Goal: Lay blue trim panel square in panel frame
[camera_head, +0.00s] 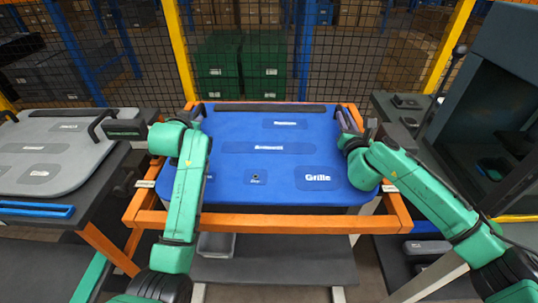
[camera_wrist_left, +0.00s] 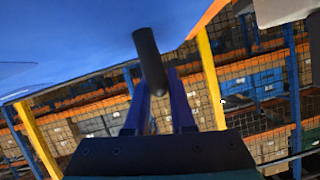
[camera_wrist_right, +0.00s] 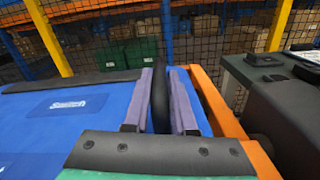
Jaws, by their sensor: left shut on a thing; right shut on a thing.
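The blue trim panel (camera_head: 225,130) lies face up over the orange panel frame (camera_head: 270,222), inside its outline in the head view. It carries dark label patches, one reading "Grille", and a black strip along its far edge. My left gripper (camera_head: 196,114) is shut on the black handle (camera_wrist_left: 148,55) at the panel's left edge. My right gripper (camera_head: 346,118) is shut on the handle (camera_wrist_right: 160,90) at its right edge. The frame's front bar shows clear of the panel's near edge. I cannot tell whether the panel rests on the frame or hangs just above it.
A grey panel (camera_head: 50,150) with a black handle lies on a stand at the left. A dark machine (camera_head: 495,100) stands at the right. A mesh fence (camera_head: 340,55) with yellow posts and green bins (camera_head: 264,60) is behind. A dark shelf (camera_head: 275,268) sits below the frame.

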